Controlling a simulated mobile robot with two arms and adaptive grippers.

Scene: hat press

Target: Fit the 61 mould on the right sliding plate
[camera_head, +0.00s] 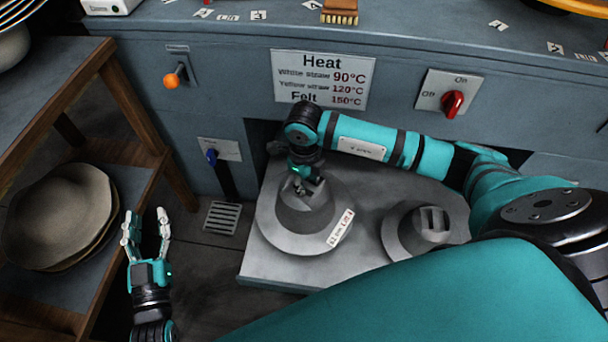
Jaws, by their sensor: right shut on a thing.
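A grey hat-shaped mould (303,219) with a wide brim is on the left part of the pale grey sliding plate (268,269). I cannot tell whether it is fully seated. A white tag (340,229) with small print, too small to read surely, is at its right front brim. My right gripper (306,186) reaches down from above and is shut on the top of this mould; its fingertips partly hide the grip. My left gripper (146,226) is open and empty at the lower left, well away from the plate.
A second, smaller grey mould (407,234) with an upright grip is on the plate's right part, partly under my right arm. A wooden shelf (150,152) with felt discs (60,215) stands at the left. The machine front has an orange-knobbed lever (171,81) and a red switch (452,104).

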